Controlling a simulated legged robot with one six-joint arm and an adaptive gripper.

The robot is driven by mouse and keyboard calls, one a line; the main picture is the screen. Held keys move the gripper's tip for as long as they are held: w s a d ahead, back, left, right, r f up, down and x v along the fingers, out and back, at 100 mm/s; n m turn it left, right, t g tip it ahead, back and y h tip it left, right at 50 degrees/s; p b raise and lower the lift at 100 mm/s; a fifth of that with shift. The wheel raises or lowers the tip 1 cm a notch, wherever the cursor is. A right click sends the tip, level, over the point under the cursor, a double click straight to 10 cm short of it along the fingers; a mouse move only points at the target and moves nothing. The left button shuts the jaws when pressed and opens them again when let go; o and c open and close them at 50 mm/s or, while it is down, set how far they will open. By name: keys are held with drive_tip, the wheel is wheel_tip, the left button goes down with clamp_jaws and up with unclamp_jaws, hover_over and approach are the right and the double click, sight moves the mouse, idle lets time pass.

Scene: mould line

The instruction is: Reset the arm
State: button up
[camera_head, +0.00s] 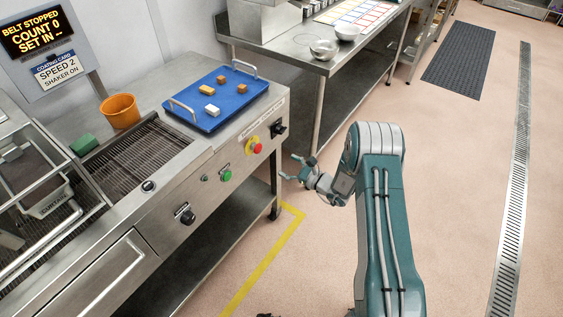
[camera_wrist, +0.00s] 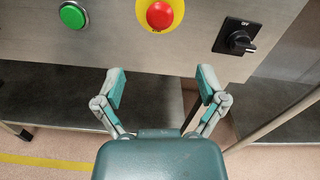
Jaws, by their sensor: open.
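My gripper (camera_head: 293,170) is open and empty in the head view, in the air in front of the machine's control panel and to the right of it. In the wrist view my gripper (camera_wrist: 161,88) shows its two teal fingers spread apart, with nothing between them. The red stop button (camera_wrist: 160,15) is above the fingers in the wrist view, and the green button (camera_wrist: 72,15) is to its left. My arm reaches forward from the lower right of the head view and bends at the elbow.
A blue tray (camera_head: 243,104) with several small blocks sits on the steel machine, beside an orange tub (camera_head: 120,110) and a green block (camera_head: 83,144). A sign reads belt stopped (camera_head: 38,35). A steel table (camera_head: 292,55) with bowls stands behind.

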idle(0.4)
drive_tip(key=s+a+r+n+g+h, duration=0.1)
drive_tip(key=s+a+r+n+g, duration=0.1)
drive_tip(key=s+r+n+g, duration=0.65)
drive_tip(key=s+a+r+n+g+h, duration=0.15)
drive_tip(key=s+r+n, duration=0.4)
drive_tip(key=r, duration=0.85)
drive_tip(key=s+d+r+n+t+h, duration=0.1)
drive_tip(key=s+d+r+n+h, duration=0.2)
drive_tip(key=s, duration=0.4)
drive_tip(key=s+d+r+n+t+h, duration=0.2)
drive_tip(key=s+d+r+n+h, duration=0.1)
drive_tip(key=s+d, duration=0.3)
drive_tip(key=s+d+r+n+t+h, duration=0.1)
drive_tip(key=s+d+r+n+h, duration=0.2)
drive_tip(key=s, duration=0.7)
drive_tip(key=shift+d+r+t+h, duration=0.35)
drive_tip(key=shift+d+h, duration=0.3)
drive_tip(key=shift+h, duration=0.7)
